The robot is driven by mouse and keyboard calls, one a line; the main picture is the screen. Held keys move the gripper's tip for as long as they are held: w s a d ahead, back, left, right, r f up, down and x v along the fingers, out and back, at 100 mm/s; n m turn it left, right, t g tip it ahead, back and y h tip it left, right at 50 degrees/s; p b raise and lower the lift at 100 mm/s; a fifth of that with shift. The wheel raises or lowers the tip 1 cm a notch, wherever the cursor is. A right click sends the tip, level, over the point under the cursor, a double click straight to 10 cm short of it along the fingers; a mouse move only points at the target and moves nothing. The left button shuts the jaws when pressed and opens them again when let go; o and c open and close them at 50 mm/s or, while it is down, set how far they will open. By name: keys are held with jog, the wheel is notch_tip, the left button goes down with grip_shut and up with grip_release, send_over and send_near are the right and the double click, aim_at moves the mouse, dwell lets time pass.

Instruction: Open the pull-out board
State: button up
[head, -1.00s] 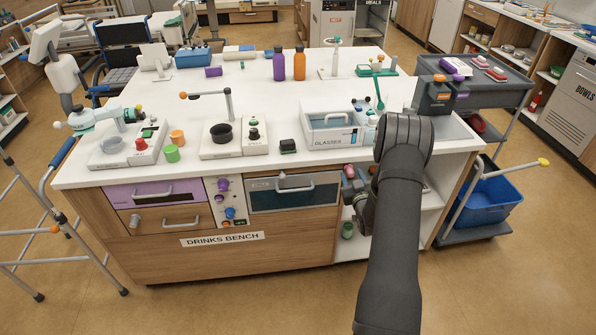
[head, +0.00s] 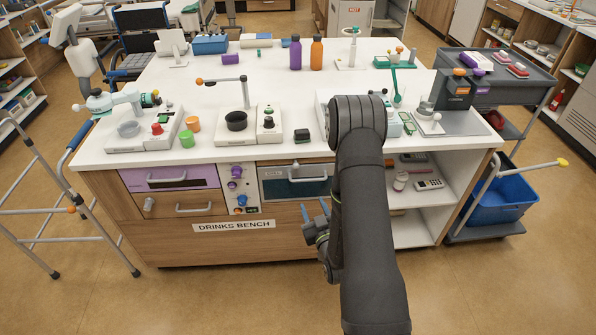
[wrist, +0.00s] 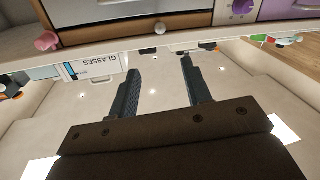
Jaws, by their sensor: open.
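The pull-out board (wrist: 112,33) looks like a thin wooden strip with a small round metal knob (wrist: 160,28), just under the bench's white top. The wrist view shows it upside down. It looks shut, flush above the teal-fronted drawer (head: 293,188) with a bar handle. In the head view its edge is hard to make out. My gripper (head: 315,211) is in front of the bench, below the top and near the teal front. In the wrist view its two fingers (wrist: 158,64) are apart and empty, pointing towards the knob without touching it.
The white bench top (head: 270,152) overhangs the fronts. A purple drawer (head: 170,178) and a knob panel (head: 238,190) lie to the left. An open shelf (head: 420,195) is to the right. A glasses box (wrist: 92,66) stands near the edge. The floor in front is clear.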

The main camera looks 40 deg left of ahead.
aim_at(297, 168)
jog(key=x, duration=1.7)
jog(key=shift+a, duration=0.15)
grip_shut()
